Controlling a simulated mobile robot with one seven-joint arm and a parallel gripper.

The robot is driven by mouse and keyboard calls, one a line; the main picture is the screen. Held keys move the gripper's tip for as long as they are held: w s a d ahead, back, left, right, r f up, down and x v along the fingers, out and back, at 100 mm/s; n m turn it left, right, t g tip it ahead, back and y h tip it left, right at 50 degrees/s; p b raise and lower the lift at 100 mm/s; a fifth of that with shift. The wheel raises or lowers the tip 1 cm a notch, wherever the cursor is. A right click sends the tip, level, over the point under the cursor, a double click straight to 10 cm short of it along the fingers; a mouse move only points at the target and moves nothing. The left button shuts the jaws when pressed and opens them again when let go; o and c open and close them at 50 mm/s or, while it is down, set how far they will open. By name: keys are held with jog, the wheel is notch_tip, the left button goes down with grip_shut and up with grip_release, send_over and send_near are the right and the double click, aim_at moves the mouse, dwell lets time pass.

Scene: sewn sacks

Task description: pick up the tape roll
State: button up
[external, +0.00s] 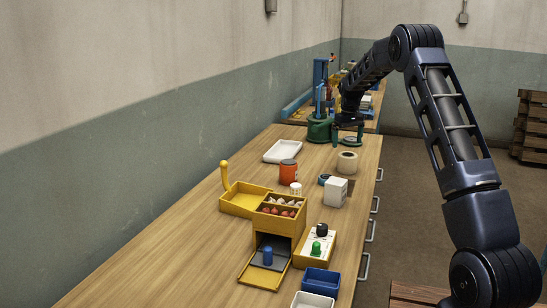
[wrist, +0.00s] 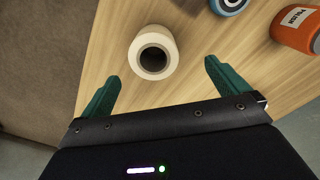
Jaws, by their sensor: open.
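The cream tape roll (external: 347,162) stands on the wooden table near its right edge, with its hole facing up. In the wrist view the tape roll (wrist: 141,56) is ahead of the fingertips, slightly left of the middle between them. My gripper (external: 349,135) is above the table, beyond the roll in the external view. Its two green fingers are spread and empty in the wrist view (wrist: 162,70). Nothing hides the roll in either view.
A blue ring-shaped item (external: 324,180), a white box (external: 335,192) and an orange can (external: 288,172) stand near the roll. A white tray (external: 283,151) lies to the left. The table edge is close to the roll.

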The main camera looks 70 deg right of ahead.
aim_at(347, 163)
jog(key=shift+s+d+f, duration=0.35)
jog(key=shift+d+f, duration=0.05)
jog(key=shift+f, duration=5.35)
jog(key=c, duration=1.1)
jog(key=shift+r, duration=0.15)
